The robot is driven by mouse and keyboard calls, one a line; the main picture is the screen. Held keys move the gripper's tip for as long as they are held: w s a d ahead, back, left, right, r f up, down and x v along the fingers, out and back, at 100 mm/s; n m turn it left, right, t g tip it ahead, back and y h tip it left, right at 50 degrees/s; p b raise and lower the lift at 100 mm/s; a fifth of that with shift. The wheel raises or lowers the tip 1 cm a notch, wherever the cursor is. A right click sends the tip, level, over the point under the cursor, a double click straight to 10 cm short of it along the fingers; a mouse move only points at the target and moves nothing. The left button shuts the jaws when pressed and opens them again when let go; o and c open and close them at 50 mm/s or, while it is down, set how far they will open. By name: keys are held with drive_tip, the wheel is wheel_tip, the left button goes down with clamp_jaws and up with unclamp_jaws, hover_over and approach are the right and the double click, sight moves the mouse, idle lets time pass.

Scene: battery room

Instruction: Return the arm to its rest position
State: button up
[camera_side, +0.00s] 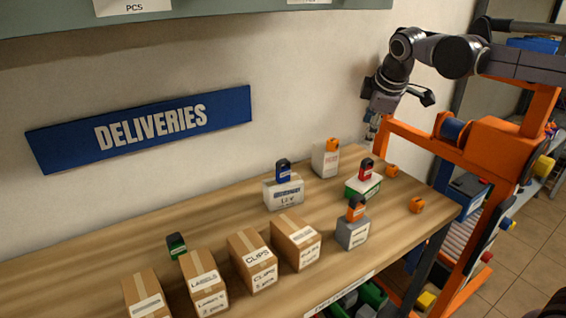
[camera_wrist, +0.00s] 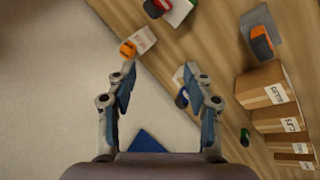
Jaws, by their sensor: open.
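My gripper (camera_side: 373,128) hangs from my arm near the wall, above the far right end of the wooden bench. In the wrist view my gripper (camera_wrist: 166,88) shows its two blue-padded fingers spread apart with nothing between them. The fingers point toward the wall and the bench's back edge. The nearest thing beneath is a white box (camera_side: 324,160) with an orange battery (camera_side: 332,145) on top; the gripper is apart from both. My arm is folded up high beside the orange frame.
On the bench (camera_side: 385,235) stand a white box with a blue battery (camera_side: 283,171), a green-white box with a red battery (camera_side: 366,169), and a grey box with an orange battery (camera_side: 356,208). Several cardboard boxes (camera_side: 254,261) and a green battery (camera_side: 176,246) stand left. Loose orange pieces (camera_side: 416,205) lie right.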

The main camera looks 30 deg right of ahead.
drive_tip(key=s+a+f+m+t+y, duration=0.1)
drive_tip(key=s+a+f+m, duration=0.2)
drive_tip(key=s+f, duration=0.3)
drive_tip(key=s+a+f+m+t+y, duration=0.1)
drive_tip(key=s+a+f+m, duration=0.2)
drive_tip(key=s, duration=0.9)
wheel_tip(320, 180, down, 3)
drive_tip(key=m, duration=0.3)
drive_tip(key=shift+o, duration=0.5)
